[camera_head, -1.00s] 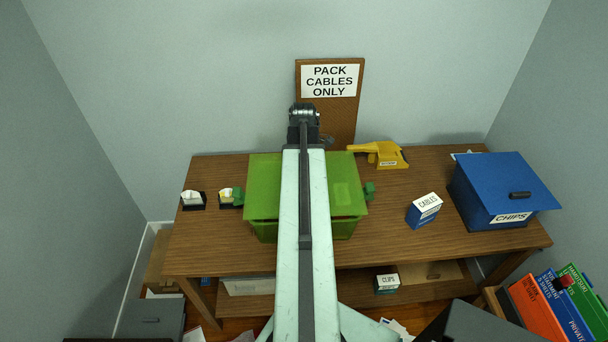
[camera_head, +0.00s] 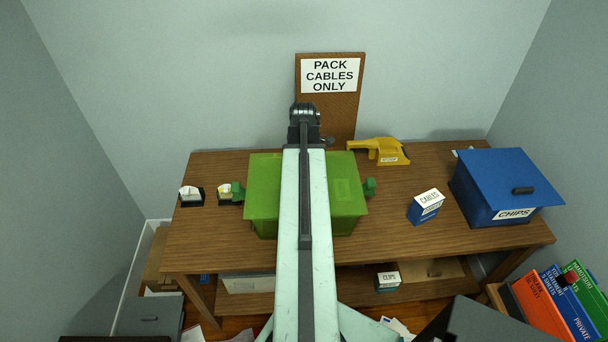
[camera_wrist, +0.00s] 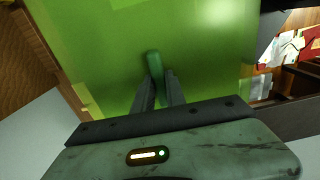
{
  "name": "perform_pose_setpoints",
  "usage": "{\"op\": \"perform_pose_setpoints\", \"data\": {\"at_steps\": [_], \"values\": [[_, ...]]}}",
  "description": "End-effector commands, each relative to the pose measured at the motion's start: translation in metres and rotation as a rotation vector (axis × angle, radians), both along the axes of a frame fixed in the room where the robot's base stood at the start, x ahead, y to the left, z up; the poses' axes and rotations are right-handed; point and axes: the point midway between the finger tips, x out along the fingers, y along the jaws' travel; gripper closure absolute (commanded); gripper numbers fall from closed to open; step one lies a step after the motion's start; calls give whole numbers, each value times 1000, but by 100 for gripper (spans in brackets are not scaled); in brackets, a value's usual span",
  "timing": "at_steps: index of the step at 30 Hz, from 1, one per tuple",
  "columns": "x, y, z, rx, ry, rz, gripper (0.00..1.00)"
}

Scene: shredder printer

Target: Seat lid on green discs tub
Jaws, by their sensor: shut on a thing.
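The green translucent lid (camera_head: 262,185) lies over the top of the green tub (camera_head: 262,229) on the wooden table, its front edge close along the tub's front wall. My arm hides the middle of both. In the wrist view the lid (camera_wrist: 205,45) fills the upper middle, and my gripper (camera_wrist: 157,80) is shut on its small green handle (camera_wrist: 154,61). My gripper is hidden in the head view. Whether the lid is fully down on the rim all around cannot be told.
A blue CHIPS box (camera_head: 485,200) stands at the right of the table. A CABLES box (camera_head: 425,206) and a yellow tool (camera_head: 385,152) sit right of the tub. Two small card holders (camera_head: 191,196) stand at left. The table (camera_head: 205,240) is bare at front left.

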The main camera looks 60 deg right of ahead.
Motion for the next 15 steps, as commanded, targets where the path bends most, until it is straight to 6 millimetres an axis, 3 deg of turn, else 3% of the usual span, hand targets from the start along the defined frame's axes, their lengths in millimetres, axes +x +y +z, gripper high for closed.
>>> {"op": "perform_pose_setpoints", "data": {"at_steps": [15], "values": [[-1, 0, -14, 0, 0, -1, 100]]}}
